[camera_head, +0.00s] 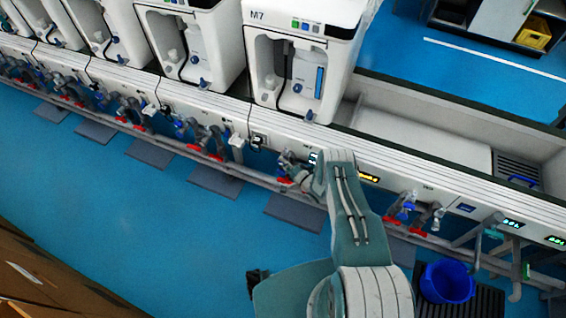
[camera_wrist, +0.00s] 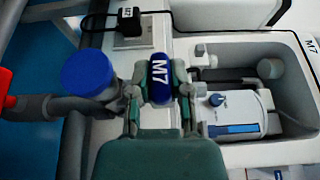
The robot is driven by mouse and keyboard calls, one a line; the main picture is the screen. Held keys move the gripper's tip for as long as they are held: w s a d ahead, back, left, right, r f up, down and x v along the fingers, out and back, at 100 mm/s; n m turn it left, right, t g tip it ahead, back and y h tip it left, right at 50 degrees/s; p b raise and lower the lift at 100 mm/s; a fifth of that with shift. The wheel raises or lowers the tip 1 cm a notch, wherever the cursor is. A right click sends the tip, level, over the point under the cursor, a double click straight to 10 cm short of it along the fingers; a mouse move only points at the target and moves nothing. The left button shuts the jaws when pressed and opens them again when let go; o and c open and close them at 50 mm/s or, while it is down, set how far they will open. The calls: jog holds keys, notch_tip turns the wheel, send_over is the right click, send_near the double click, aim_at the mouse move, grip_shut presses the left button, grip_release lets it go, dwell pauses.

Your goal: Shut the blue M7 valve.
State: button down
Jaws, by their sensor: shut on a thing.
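The blue M7 valve handle (camera_wrist: 159,82), with white M7 lettering, sits between the two fingers of my gripper (camera_wrist: 160,92) in the wrist view. The fingers are shut on it from both sides. A round blue cap (camera_wrist: 87,73) on a grey pipe is just left of the handle. In the head view my gripper (camera_head: 304,178) is at the pipework below the machine marked M7 (camera_head: 290,60). There the blue handle is hidden by my gripper and arm, so its turn angle cannot be told from that view.
A red handle (camera_wrist: 5,88) is at the wrist view's left edge. A black plug (camera_wrist: 130,22) labelled M7 is above the handle. In the head view, other red and blue valves (camera_head: 205,148) line the rail. A blue bucket (camera_head: 447,281) stands lower right.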

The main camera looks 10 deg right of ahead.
jog(key=shift+s+d+f, duration=0.1)
jog(key=shift+d+f, duration=0.05)
jog(key=shift+f, duration=0.05)
jog(key=c, duration=0.6)
grip_release()
jog(key=shift+o, duration=0.2)
jog(key=v, duration=1.2)
